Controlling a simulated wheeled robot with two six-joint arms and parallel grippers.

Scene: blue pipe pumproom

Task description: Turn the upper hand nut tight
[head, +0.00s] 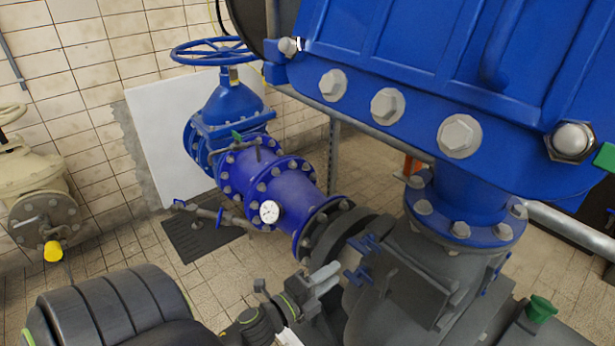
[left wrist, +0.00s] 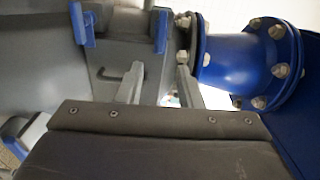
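The upper hand nut (head: 370,241) is a blue winged nut on the grey pump casing in the head view. A matching lower hand nut (head: 357,276) sits below it. My left gripper (head: 328,278) comes in from the lower left, close to the nuts. In the left wrist view its two fingers (left wrist: 160,75) are apart with nothing between them. The view seems turned sideways; the nut ahead of the gap looks like the upper one (left wrist: 160,30), the lower one (left wrist: 82,22) lying left. Contact is not visible. My right gripper is not in view.
The grey pump casing (head: 410,300) lies behind the nuts. A bolted blue flange (head: 462,228) and large blue housing (head: 450,75) are above right. A blue pipe with a white gauge (head: 269,211) stands left.

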